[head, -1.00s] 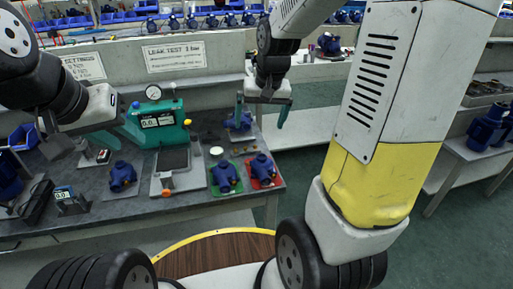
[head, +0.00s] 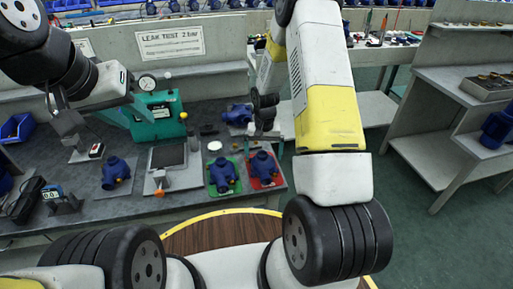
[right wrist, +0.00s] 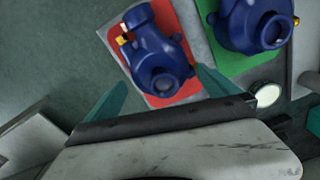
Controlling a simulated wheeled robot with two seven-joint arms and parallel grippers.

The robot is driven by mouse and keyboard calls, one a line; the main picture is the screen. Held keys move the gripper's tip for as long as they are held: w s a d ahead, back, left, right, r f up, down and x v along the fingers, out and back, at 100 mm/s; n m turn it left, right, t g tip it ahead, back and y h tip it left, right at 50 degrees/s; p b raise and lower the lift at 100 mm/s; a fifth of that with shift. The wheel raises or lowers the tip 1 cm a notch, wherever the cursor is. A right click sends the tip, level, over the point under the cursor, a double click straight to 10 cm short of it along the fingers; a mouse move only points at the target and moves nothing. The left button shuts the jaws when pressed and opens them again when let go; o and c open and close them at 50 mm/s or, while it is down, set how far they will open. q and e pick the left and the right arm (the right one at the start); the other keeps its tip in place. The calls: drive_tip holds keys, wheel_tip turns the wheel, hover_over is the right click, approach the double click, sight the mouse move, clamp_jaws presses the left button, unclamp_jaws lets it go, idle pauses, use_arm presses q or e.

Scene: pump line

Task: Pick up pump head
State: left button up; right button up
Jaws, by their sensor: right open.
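Blue pump heads stand on the grey bench. One is on a red mat (head: 281,181) at the bench's right end; this pump head (head: 263,166) also shows in the right wrist view (right wrist: 160,62). Another pump head (head: 222,174) is on a green mat, one (head: 115,171) is further left, and one (head: 238,115) lies behind. My right gripper (right wrist: 162,84) is open and empty, its teal fingers spread to either side of the near end of the red-mat pump head, apparently above it. My left gripper (head: 84,134) is over the bench's left part; its fingers are unclear.
A teal leak tester (head: 158,113) with a gauge stands at the back of the bench. A white disc (head: 214,146) and a grey plate fixture (head: 168,158) lie left of the mats. A side table (head: 470,150) stands at right, with open floor between.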

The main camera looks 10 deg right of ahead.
sight(263, 160)
wheel_tip(263, 160, down, 5)
drive_tip(key=shift+w+r, duration=0.1)
drive_tip(key=shift+r, duration=0.1)
drive_tip(key=c, duration=1.5)
drive_tip(key=shift+r, duration=0.15)
